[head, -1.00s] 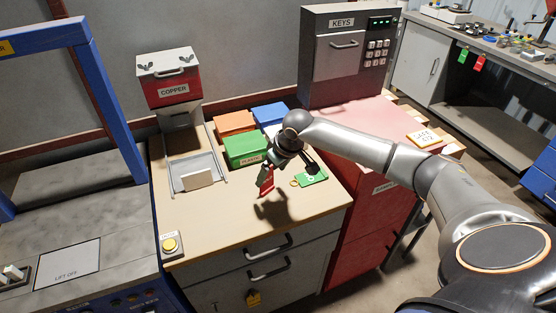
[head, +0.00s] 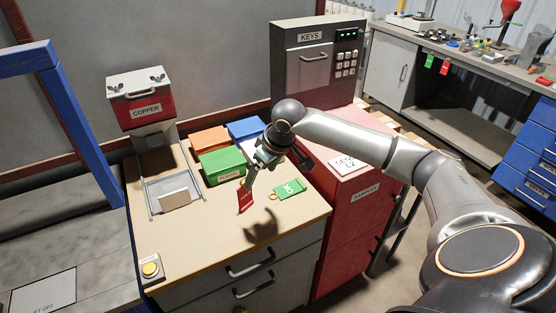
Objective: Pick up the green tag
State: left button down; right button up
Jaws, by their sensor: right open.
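A green tag (head: 290,188) with white marking lies flat on the wooden counter top, a ring at its left end. A red tag (head: 245,201) is to its left, at the tip of my right gripper (head: 250,181). The right gripper is open, pointing down over the counter, left of the green tag and apart from it. I cannot tell whether the red tag still touches a finger. A second green tag (head: 429,61) hangs from the edge of the far bench, beside another red tag (head: 444,67). My left gripper is not in view.
Green (head: 221,164), orange (head: 209,140) and blue (head: 246,128) bins stand behind the tags. A COPPER hopper (head: 141,98) with a tray is at the left. The KEYS cabinet (head: 309,65) stands behind. The counter's front part is clear, with a yellow button (head: 150,269) at front left.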

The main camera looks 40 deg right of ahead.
aim_at(287, 189)
jog(key=z, duration=1.4)
